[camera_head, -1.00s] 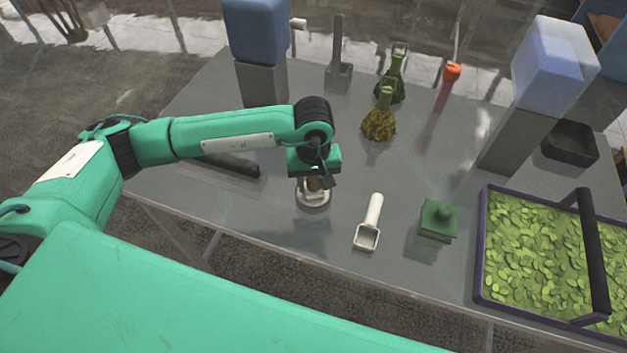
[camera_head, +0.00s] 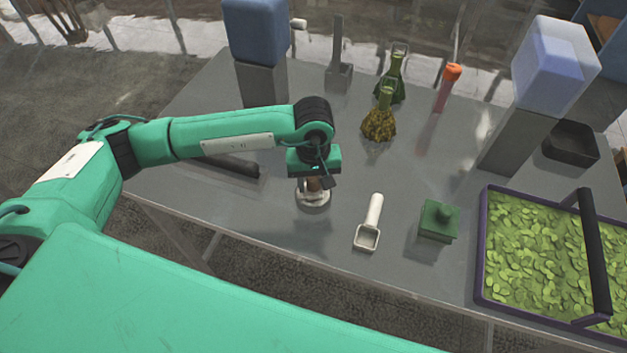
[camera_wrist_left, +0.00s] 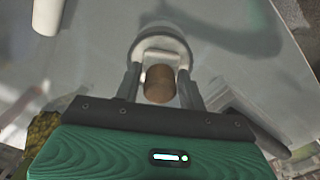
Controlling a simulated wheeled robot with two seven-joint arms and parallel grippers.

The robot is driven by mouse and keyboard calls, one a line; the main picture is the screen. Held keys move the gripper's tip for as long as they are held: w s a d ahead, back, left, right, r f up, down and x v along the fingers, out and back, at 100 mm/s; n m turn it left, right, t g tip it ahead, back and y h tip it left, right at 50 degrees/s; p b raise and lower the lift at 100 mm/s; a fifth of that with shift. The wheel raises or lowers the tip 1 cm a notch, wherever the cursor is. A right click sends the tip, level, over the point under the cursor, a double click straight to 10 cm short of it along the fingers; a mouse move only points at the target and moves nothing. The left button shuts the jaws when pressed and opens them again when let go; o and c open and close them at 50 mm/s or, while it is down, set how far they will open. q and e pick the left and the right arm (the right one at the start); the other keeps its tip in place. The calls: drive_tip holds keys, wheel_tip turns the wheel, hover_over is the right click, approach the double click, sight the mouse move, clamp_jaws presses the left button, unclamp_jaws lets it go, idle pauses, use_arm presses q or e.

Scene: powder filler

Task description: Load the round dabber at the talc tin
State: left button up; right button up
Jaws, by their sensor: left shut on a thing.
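The round dabber has a pale ring-shaped base (camera_head: 313,199) and a brown knob; the knob (camera_wrist_left: 160,86) shows between my fingers in the left wrist view. My left gripper (camera_head: 314,182) points down from above and is shut on this knob. The pale base sticks out past the fingertips. I cannot tell whether the base touches the table or hangs just above it. No vessel in view can be told for certain as the talc tin. My right gripper is not in view.
A white scoop (camera_head: 369,226) and a green square block with a knob (camera_head: 438,222) lie right of the dabber. A purple-rimmed crate (camera_head: 478,255) of leaves stands at far right. Flasks (camera_head: 379,125), an orange-capped tube (camera_head: 445,90) and blue-topped pedestals (camera_head: 261,84) stand behind.

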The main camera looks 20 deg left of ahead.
sight(313, 178)
use_arm(q)
drive_tip(key=shift+r+p, duration=0.65)
drive_tip(key=shift+r, duration=2.8)
drive_tip(key=s+a+m, duration=0.4)
drive_tip(key=a, duration=0.2)
drive_tip(key=shift+s+a+r+m, duration=0.2)
drive_tip(key=shift+s+a+m, duration=0.15)
drive_tip(key=shift+m, duration=0.05)
